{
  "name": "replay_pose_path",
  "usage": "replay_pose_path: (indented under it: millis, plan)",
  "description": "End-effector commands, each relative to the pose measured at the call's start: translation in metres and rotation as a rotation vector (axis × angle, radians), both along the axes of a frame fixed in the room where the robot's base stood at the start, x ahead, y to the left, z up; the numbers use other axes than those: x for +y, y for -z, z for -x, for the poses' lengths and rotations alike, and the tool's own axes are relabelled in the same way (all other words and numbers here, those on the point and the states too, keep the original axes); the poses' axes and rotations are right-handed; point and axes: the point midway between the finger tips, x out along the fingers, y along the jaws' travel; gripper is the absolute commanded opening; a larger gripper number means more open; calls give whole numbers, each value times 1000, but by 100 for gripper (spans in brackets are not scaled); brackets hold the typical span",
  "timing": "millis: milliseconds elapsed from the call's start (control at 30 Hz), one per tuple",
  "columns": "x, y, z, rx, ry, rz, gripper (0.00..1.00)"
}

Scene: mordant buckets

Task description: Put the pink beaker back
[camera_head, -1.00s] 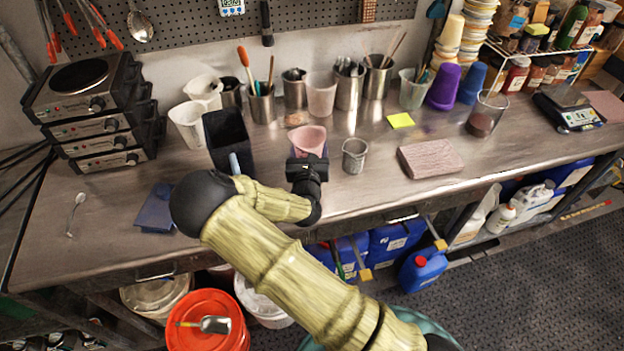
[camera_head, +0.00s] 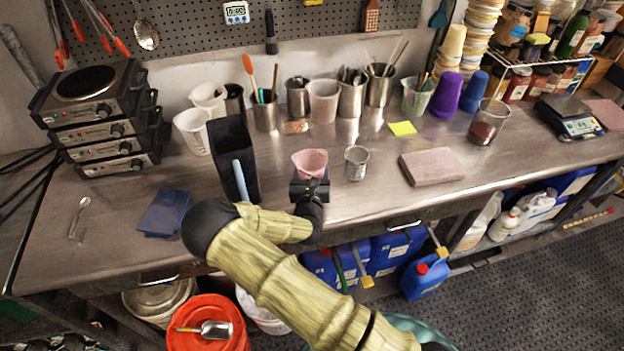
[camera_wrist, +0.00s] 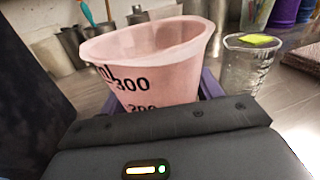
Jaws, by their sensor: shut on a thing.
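The pink beaker (camera_head: 311,162) is in my gripper (camera_head: 311,178), near the middle of the counter. In the wrist view the pink beaker (camera_wrist: 155,62) looks upright, with black volume marks on its side. My gripper is shut on it; the fingers (camera_wrist: 206,88) show only in part beside its lower body. The beaker's base is hidden behind my gripper, so I cannot tell whether it touches the counter.
A small clear beaker (camera_head: 356,162) stands close on the right, a tall black holder (camera_head: 232,160) on the left. Several utensil cups (camera_head: 322,100) line the back. A pinkish block (camera_head: 431,167) lies further right. The counter front (camera_head: 365,203) is bare.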

Motion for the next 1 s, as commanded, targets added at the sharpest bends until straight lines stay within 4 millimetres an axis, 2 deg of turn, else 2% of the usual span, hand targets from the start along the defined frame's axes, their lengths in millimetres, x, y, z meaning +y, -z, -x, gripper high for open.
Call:
replay_pose_path:
  millis: [233,533,933,967,1000]
  plan:
    - [0,4,0,1,0,1,39]
    - [-7,40,-2,0,11,-1,39]
    - [-3,45,-1,1,4,-1,39]
    - [-2,45,0,1,3,0,66]
    - [-2,44,0,0,2,0,74]
